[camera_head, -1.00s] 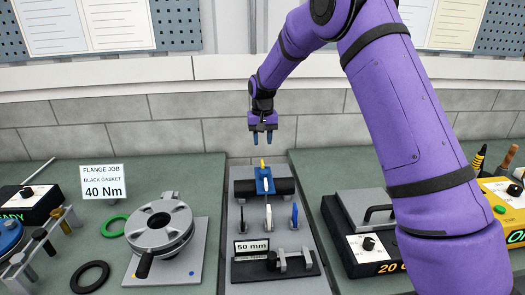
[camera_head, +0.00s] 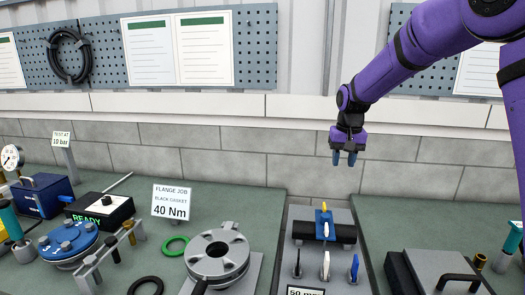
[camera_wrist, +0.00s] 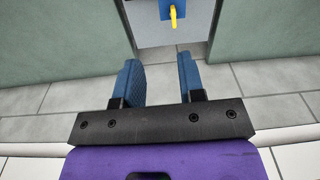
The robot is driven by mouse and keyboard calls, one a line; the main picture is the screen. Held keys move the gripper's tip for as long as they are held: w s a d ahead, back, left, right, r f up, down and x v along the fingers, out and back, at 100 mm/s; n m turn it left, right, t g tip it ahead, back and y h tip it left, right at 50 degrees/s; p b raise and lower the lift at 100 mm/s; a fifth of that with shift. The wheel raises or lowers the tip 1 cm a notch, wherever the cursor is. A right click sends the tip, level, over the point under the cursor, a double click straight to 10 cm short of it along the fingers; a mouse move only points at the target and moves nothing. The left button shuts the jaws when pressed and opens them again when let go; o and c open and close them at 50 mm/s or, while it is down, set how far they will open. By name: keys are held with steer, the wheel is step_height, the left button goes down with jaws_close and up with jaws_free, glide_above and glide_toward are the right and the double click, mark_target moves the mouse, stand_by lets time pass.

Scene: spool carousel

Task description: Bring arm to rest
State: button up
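My purple arm (camera_head: 415,55) reaches in from the upper right in the head view. My gripper (camera_head: 344,158) hangs fingers down in front of the brick wall, above the back of the bench. In the wrist view my gripper (camera_wrist: 162,82) shows two blue fingers standing apart with nothing between them. A blue clamp piece with a yellow tip (camera_head: 324,222) sits on a dark block below my gripper, clear of it. The same blue and yellow piece (camera_wrist: 173,14) shows at the top of the wrist view.
A grey flange (camera_head: 217,254) stands on a plate, with a green ring (camera_head: 174,246) and a black ring (camera_head: 146,287) beside it. A flange job sign (camera_head: 171,202) stands behind. A blue flange (camera_head: 68,243) and READY box (camera_head: 99,212) are at left. A handled grey box (camera_head: 440,272) is at right.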

steer(key=s+d+r+t, duration=0.1)
steer(key=s+r, duration=0.3)
steer(key=s, duration=0.3)
steer(key=s+d+r, duration=0.1)
steer(key=s+r, duration=0.3)
steer(key=s, duration=0.3)
steer(key=s+d+r+t, duration=0.1)
steer(key=s+d+r, duration=0.1)
steer(key=s+r, duration=0.35)
steer(key=s+f+t, duration=0.1)
steer(key=s+f, duration=0.1)
steer(key=s, duration=0.8)
steer(key=s+d+f+n+t, duration=0.1)
steer(key=s, duration=0.9)
steer(key=shift+f, duration=0.4)
steer(key=shift+o, duration=0.2)
